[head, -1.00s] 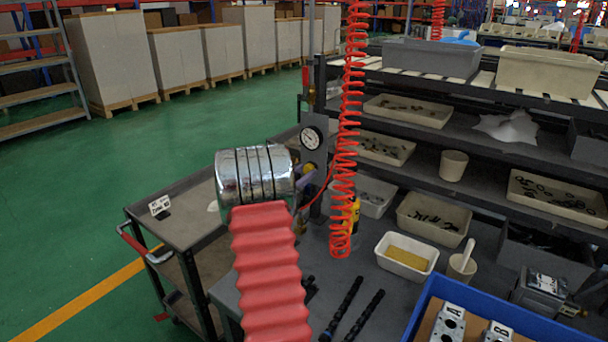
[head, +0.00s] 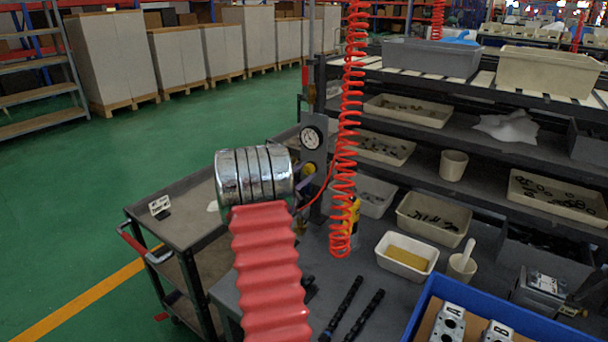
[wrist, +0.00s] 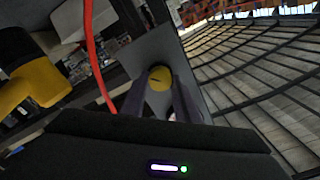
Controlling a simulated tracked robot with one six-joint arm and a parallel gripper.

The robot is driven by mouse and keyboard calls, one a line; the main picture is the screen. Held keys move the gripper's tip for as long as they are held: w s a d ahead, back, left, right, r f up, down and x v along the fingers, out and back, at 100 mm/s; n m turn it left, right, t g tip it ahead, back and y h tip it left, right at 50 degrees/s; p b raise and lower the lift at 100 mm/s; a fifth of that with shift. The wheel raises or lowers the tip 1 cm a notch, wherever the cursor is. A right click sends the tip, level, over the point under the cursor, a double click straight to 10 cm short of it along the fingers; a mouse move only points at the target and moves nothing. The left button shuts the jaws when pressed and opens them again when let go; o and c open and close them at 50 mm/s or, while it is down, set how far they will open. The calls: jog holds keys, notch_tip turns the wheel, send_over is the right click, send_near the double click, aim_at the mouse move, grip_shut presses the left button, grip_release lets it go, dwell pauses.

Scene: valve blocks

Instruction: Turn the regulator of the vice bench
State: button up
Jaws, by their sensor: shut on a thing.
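The regulator is a round yellow knob (head: 309,168) on a grey upright panel (head: 316,180), below a white-faced round gauge (head: 311,138). In the wrist view the knob (wrist: 159,77) shows face-on with a dark mark on it. My gripper (wrist: 160,91) has one finger on each side of the knob and is shut on it. In the head view the gripper is mostly hidden behind my own arm; only a bit of finger shows beside the knob.
A red coiled hose (head: 347,130) hangs close to the right of the panel. A yellow and black object (wrist: 22,75) is at the left in the wrist view. Dark rods (head: 350,310), a white tray (head: 406,257) and a blue crate (head: 500,310) occupy the bench. A grey cart (head: 185,220) stands left.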

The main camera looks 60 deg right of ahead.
jog(key=o, duration=1)
jog(key=shift+o, duration=0.2)
jog(key=shift+a, duration=0.15)
jog(key=w+a, duration=0.2)
jog(key=a, duration=1.1)
jog(key=shift+a+f, duration=0.15)
jog(key=shift+a, duration=0.1)
jog(key=shift+f, duration=0.1)
